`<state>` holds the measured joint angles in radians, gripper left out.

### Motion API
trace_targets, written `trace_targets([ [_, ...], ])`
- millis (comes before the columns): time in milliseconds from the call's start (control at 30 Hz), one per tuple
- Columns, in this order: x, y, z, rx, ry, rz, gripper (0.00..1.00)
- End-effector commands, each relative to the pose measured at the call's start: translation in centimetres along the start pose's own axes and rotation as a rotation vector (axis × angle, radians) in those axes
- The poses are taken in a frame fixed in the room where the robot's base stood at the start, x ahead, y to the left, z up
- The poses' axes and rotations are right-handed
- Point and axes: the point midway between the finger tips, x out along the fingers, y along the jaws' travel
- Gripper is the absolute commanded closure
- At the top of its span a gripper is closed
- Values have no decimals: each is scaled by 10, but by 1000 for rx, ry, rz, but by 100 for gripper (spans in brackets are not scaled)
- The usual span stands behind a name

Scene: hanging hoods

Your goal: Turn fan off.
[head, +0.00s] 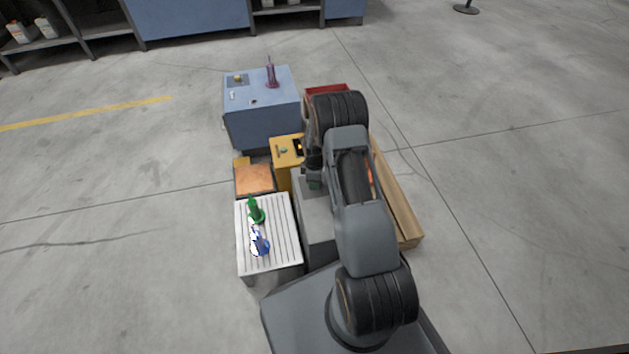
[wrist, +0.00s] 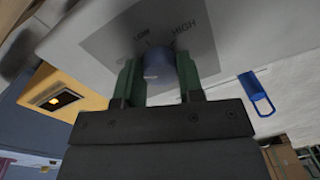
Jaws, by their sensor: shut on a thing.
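The fan control shows in the wrist view as a grey panel (wrist: 105,45) on a light housing, with the printed words LOW and HIGH. A round blue-grey knob (wrist: 158,66) stands on the panel below these words. In the head view my gripper (head: 314,178) is at a grey box (head: 316,220), partly behind my arm; the knob is hidden there.
A yellow box (head: 284,146) and blue cabinet (head: 262,125) stand beyond the grey box. A white slatted table (head: 283,245) with a green bottle (head: 256,212) and a blue-white bottle (head: 259,243) is at left. A wooden beam (head: 398,200) lies right. Open floor surrounds them.

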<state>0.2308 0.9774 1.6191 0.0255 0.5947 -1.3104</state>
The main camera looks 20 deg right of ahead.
Motion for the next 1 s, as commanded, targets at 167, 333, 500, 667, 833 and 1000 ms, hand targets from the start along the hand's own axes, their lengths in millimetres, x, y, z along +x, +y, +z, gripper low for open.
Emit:
trace_targets([
  [167,0,0,1,-1,-1,-1,89],
  [333,0,0,1,-1,-1,-1,58],
  [500,0,0,0,0,-1,0,42],
  [667,0,0,0,-1,0,0,40],
  [833,-4,0,0,0,0,1,40],
  [1000,-29,0,0,0,1,3,40],
])
